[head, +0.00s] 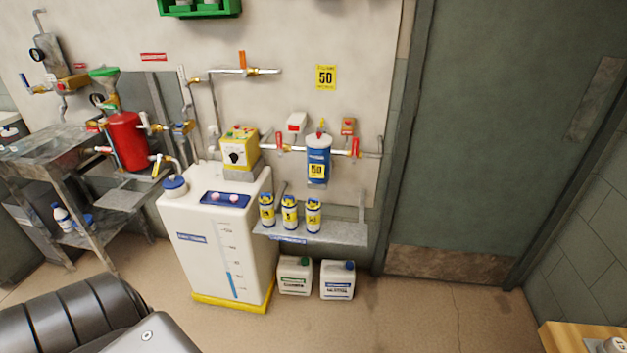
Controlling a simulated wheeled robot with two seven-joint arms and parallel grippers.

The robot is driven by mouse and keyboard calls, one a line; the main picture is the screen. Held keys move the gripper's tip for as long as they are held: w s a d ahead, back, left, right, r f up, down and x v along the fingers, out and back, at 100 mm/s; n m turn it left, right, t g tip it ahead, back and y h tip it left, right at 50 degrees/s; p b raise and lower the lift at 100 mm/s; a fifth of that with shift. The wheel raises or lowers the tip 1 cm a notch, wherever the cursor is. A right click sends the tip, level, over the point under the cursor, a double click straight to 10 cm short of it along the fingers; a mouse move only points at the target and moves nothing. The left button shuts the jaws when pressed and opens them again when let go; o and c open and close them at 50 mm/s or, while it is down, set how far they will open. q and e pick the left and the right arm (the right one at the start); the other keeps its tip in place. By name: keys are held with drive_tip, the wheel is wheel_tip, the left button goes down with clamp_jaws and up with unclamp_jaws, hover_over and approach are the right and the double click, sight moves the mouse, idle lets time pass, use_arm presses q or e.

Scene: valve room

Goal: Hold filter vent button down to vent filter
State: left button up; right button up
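A blue filter housing (317,172) with a yellow "50" label hangs on the wall pipe, right of the white tank. A small yellow-and-red part (321,127) stands on top of it. It may be the vent button, but it is too small to tell. Red valve handles (279,142) and (354,148) sit on the pipe to either side of the filter. Neither of my grippers shows in the head view. A dark arm link of mine fills the lower left corner, well away from the filter.
A white tank (205,250) on a yellow base stands left of the filter. Below the filter, a metal shelf (345,233) holds several small canisters. Two white jugs (294,276) and (338,280) stand on the floor. A closed grey-green door (480,130) is at right. The floor before it is clear.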

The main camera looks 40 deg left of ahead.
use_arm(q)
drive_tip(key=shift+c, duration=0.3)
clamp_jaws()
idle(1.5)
